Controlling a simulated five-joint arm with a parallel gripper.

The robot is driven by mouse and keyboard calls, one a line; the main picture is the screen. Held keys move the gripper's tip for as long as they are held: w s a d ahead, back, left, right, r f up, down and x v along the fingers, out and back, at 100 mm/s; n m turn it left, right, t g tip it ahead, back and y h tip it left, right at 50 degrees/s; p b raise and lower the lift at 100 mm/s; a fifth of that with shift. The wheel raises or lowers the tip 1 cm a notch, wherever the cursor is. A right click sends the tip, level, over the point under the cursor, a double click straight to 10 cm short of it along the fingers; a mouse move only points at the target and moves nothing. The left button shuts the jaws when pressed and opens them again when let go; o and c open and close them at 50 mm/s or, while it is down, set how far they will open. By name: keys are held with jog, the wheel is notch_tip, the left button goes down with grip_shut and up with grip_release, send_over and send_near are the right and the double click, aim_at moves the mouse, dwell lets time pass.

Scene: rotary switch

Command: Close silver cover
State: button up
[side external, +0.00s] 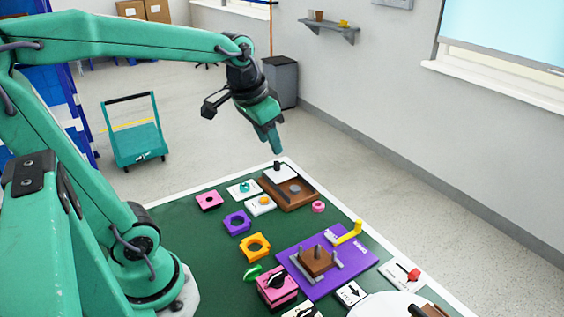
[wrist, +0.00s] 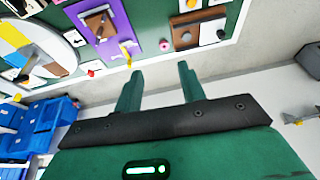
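A brown box (side external: 297,198) stands at the far end of the green table. A pale plate with a black knob (side external: 278,166), which looks like the silver cover (side external: 283,174), sits over its back part. A grey round spot shows uncovered on the box's front part. In the wrist view the brown box (wrist: 182,22) and the pale cover (wrist: 209,27) are at the top, beyond the right finger. My gripper (side external: 272,142) hangs in the air above the knob, pointing down. In the wrist view its fingers (wrist: 160,68) are apart with nothing between them.
A pink ring (side external: 318,207) lies right of the box. Small white, pink, purple and orange pieces lie to its left.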

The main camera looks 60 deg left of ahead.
jog(key=w+a+f+g, duration=0.2)
jog(key=w+a+f, duration=0.2)
jog(key=w+a, duration=0.5)
jog(key=g, duration=0.2)
send_over(277, 162)
jog(key=shift+h, duration=0.3)
notch_tip(277, 162, down, 9)
jog(key=shift+d+r, duration=0.1)
jog(key=shift+r, duration=0.1)
jog(key=shift+a+f, duration=0.2)
jog(key=shift+f, duration=3.9)
grip_shut()
